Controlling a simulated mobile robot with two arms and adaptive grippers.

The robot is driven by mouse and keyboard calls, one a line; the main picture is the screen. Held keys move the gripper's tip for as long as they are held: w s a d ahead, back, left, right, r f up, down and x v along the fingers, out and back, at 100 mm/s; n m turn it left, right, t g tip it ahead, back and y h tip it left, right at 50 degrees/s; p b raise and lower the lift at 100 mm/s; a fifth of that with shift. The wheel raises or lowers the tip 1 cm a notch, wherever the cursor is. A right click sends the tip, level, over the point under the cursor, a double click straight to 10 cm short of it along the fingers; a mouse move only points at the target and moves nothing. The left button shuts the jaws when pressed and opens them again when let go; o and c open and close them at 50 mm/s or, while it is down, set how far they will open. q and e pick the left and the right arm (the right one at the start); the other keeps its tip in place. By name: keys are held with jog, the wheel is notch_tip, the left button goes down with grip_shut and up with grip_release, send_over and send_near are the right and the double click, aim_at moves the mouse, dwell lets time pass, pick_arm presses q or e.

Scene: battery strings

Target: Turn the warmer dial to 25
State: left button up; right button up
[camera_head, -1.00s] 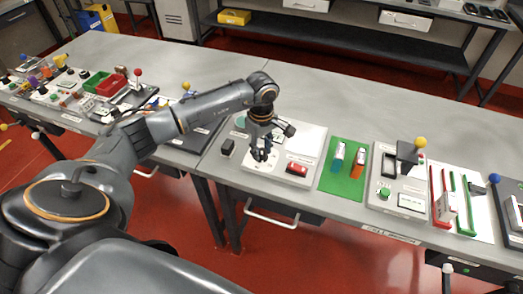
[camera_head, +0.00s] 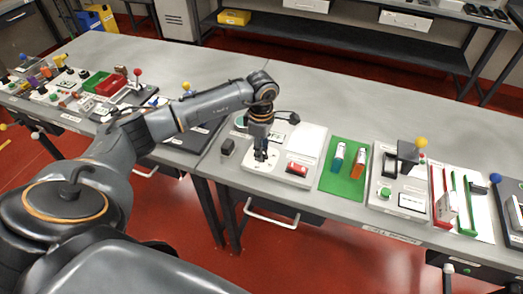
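The warmer is a pale flat panel (camera_head: 311,143) on the bench, with a white round dial face (camera_head: 249,163) at its lower left and a red switch (camera_head: 297,169) to the right of it. My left gripper (camera_head: 261,157) points down over the dial face, with its dark fingers at the dial's middle. The fingers hide the knob, so I cannot tell whether they touch or grip it. The dial's numbers are too small to read. My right gripper is not in view.
A small black block (camera_head: 227,147) stands left of the dial. To the right are a green mat (camera_head: 341,184) with a blue-and-white and an orange cylinder, then a grey device with a yellow ball lever (camera_head: 421,142). The bench behind the warmer (camera_head: 350,108) is clear.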

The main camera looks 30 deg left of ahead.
pick_arm(q)
jog(key=o, duration=0.4)
jog(key=shift+r+p, duration=0.9)
jog(key=shift+r, duration=0.85)
